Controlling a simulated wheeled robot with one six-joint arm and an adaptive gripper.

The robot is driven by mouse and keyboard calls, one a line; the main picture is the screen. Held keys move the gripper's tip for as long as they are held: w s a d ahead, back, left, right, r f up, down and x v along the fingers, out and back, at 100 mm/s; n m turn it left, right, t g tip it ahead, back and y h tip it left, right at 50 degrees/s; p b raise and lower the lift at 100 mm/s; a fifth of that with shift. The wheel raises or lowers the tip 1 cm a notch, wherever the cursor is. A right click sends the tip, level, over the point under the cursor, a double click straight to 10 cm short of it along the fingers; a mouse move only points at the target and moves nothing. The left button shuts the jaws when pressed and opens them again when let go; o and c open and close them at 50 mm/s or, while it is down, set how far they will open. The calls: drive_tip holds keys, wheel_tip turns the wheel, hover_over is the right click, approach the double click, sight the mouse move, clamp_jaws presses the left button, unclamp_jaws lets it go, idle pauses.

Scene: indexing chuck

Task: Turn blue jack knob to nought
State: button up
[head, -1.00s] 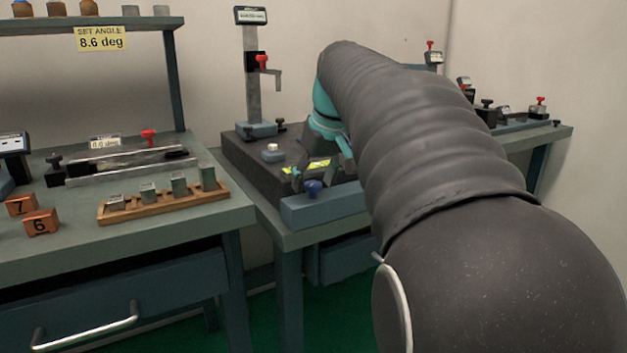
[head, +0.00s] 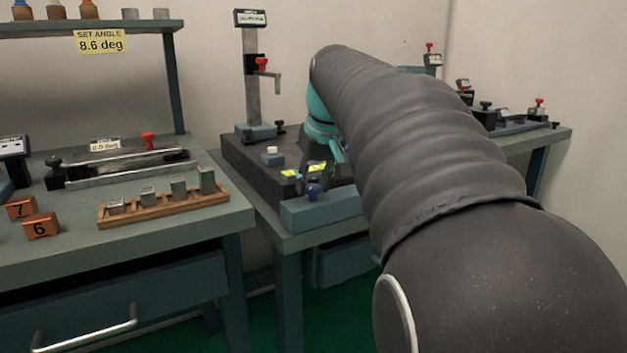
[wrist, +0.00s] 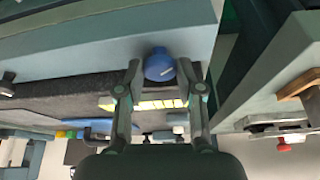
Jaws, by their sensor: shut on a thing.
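The blue jack knob (head: 313,190) is a round knob at the front of the dark granite bench block, just above its blue-grey front ledge (head: 325,211). In the wrist view the knob (wrist: 158,66) sits between the two fingertips of my gripper (wrist: 159,72), which is shut on it. In the head view my gripper (head: 314,175) comes down from behind the knob and is partly hidden by my arm. A yellow-green marked part (wrist: 157,104) shows beyond the knob, between the fingers. I cannot read any scale on it.
A height stand (head: 251,85) with a red knob stands on the same block, behind left. A small white-topped part (head: 272,154) sits near the gripper. The left bench (head: 185,222) carries a wooden rack (head: 160,206) of metal blocks, with a gap between benches.

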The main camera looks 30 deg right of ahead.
drive_tip(key=m, duration=0.2)
drive_tip(key=m+h+p, duration=0.1)
drive_tip(key=m, duration=0.1)
drive_tip(key=shift+a+h, duration=0.15)
drive_tip(key=shift+h, duration=0.15)
drive_tip(key=shift+w+a+m+g+h+p, duration=0.1)
drive_tip(key=shift+m+g+h+p, duration=0.4)
drive_tip(key=shift+m, duration=1.4)
drive_tip(key=o, duration=1.2)
drive_tip(key=shift+c, duration=0.2)
drive_tip(key=v, duration=0.8)
drive_tip(key=shift+w+a, duration=0.1)
